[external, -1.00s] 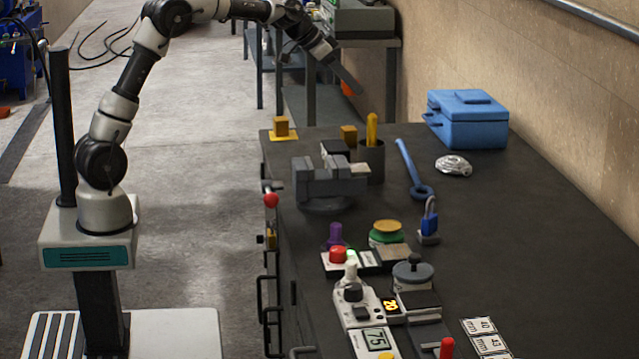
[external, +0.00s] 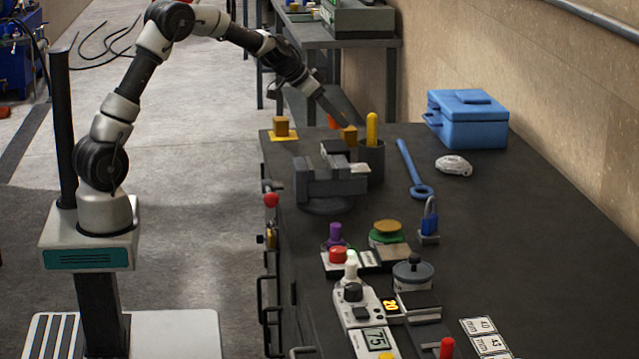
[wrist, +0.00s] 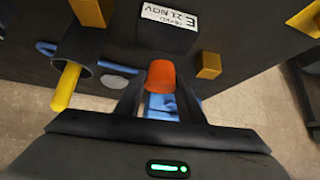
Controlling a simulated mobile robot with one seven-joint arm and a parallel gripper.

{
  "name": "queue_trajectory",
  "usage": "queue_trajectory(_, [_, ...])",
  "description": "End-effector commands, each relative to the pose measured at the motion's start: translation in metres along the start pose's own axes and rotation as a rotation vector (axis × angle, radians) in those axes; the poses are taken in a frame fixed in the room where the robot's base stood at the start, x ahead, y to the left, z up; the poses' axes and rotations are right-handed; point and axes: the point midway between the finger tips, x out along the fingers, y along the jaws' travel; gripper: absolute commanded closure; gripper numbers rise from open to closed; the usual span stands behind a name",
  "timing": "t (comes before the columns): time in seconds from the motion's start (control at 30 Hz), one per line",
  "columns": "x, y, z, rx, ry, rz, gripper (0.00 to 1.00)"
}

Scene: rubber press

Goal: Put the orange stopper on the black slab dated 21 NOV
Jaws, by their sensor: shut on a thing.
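The orange stopper (wrist: 162,76) is between the fingertips of my gripper (wrist: 160,90), which is shut on it in the wrist view. It shows as a small orange spot (external: 332,122) at the tip of my gripper (external: 334,114) in the external view, above the far end of the bench. The black slab (wrist: 165,38) carries a white label reading 21 NOV, upside down in the wrist view. It lies past the stopper, and the stopper appears apart from it. I cannot make out the label in the external view.
A dark cup (external: 371,160) with a yellow rod stands right of a grey vise (external: 330,187). Orange blocks (external: 349,135) (external: 281,127) stand near the bench's far end. A blue toolbox (external: 467,122) is at the right. The bench centre right is clear.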

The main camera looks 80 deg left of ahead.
Motion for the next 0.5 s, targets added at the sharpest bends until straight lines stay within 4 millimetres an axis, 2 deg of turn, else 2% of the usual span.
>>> queue_trajectory(0.23, [0.031,0.0,0.028,-0.002,-0.002,0.001,0.87])
queue_trajectory(0.5, [0.035,0.0,0.03,0.0,0.0,0.001,0.87])
